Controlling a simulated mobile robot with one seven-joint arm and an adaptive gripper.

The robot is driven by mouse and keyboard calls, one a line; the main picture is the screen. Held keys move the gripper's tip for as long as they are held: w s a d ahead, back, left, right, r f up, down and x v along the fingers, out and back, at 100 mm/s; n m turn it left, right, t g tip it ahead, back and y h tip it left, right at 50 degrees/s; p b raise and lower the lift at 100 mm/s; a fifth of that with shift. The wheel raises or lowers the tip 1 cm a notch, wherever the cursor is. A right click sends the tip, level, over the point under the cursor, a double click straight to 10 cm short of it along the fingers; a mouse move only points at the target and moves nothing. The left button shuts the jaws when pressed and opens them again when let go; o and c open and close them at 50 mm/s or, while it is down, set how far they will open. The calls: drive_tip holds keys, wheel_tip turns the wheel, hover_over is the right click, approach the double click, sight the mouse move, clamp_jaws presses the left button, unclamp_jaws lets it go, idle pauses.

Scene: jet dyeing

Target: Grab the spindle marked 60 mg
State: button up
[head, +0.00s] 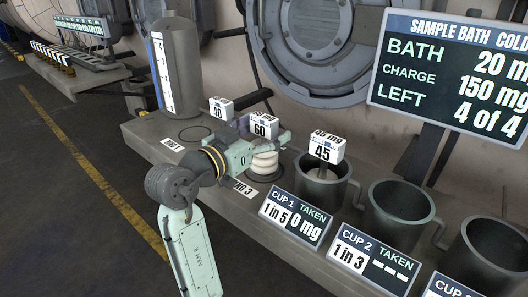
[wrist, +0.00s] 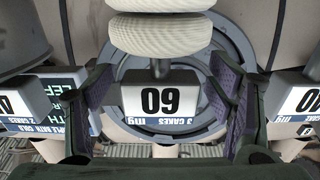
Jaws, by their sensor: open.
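The spindle marked 60 has a white tag block (head: 264,125) above a stack of pale round cakes (head: 264,163). In the wrist view its tag (wrist: 160,98) appears upside down, reads 60 and 3 cakes, and lies between the fingers. Pale cakes (wrist: 160,30) fill the top of that view. My gripper (head: 268,143) is at the height of the tag's underside, with its fingers apart; in the wrist view (wrist: 165,100) gaps show on both sides of the tag.
A spindle tag marked 40 (head: 220,108) is close on the left, and one marked 45 (head: 326,147) is on the right at cup 1 (head: 322,190). More cups and signs line the ledge (head: 250,205). A tall grey cylinder (head: 178,65) stands at left.

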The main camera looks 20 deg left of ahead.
drive_tip(key=shift+c, duration=0.4)
clamp_jaws()
idle(0.5)
